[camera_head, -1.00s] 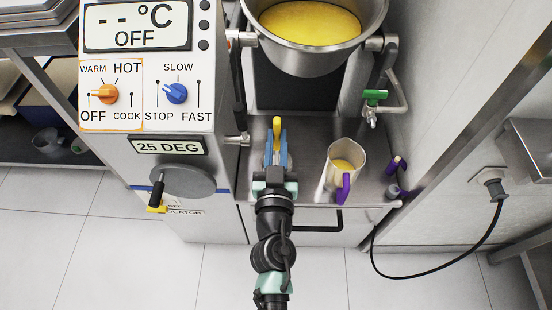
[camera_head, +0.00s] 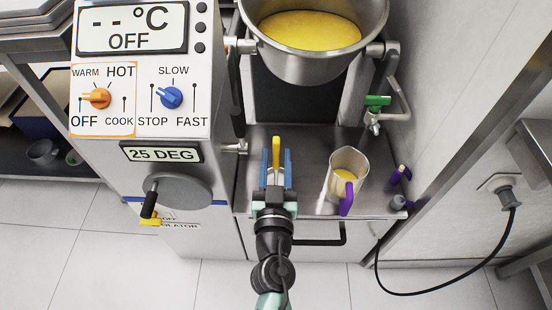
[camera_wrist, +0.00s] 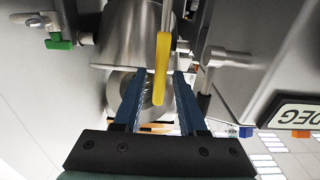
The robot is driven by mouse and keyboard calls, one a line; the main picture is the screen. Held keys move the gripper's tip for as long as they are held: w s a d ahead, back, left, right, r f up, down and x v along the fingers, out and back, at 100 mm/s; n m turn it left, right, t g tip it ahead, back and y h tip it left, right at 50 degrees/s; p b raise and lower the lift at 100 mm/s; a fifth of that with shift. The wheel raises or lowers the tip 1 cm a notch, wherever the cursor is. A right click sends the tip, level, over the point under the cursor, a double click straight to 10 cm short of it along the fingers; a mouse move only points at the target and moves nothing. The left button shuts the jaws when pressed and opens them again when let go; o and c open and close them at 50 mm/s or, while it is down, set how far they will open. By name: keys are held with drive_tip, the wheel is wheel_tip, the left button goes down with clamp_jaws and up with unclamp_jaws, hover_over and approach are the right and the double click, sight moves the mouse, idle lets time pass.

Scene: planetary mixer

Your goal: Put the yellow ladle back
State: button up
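The yellow ladle (camera_head: 276,150) shows as an upright yellow handle above the steel shelf under the mixing bowl. It also shows in the wrist view (camera_wrist: 162,70), long and yellow, with its end between my fingers. My gripper (camera_head: 275,170) has its blue fingers on either side of the handle. In the wrist view my gripper (camera_wrist: 158,100) is open, with gaps between both fingers and the handle.
A steel jug (camera_head: 345,172) with a purple handle and yellow contents stands on the steel shelf (camera_head: 310,150) to the right. The mixing bowl (camera_head: 312,60) is above. A green-handled tap (camera_head: 377,101) is at right, and the control panel (camera_head: 145,70) at left.

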drive_tip(key=shift+r, duration=0.1)
drive_tip(key=shift+r, duration=0.15)
drive_tip(key=s+b, duration=0.3)
drive_tip(key=s, duration=0.9)
drive_tip(key=w+d+r+m+t+h, duration=0.2)
drive_tip(key=w+r, duration=0.1)
drive_tip(key=r, duration=1)
drive_tip(key=w+d+r+m+t+h, duration=0.15)
drive_tip(key=w+r, duration=0.25)
drive_tip(key=r, duration=0.9)
drive_tip(key=s+a+r+n+t+y, duration=0.1)
drive_tip(key=s+r, duration=0.3)
drive_tip(key=r, duration=0.7)
drive_tip(key=s+a+r+n+t+y, duration=0.1)
drive_tip(key=s+r+t, duration=0.3)
drive_tip(key=r, duration=0.8)
drive_tip(key=shift+s+a+n+t+y, duration=0.15)
drive_tip(key=shift+a+n+t+y, duration=0.15)
drive_tip(key=shift+n+y, duration=0.45)
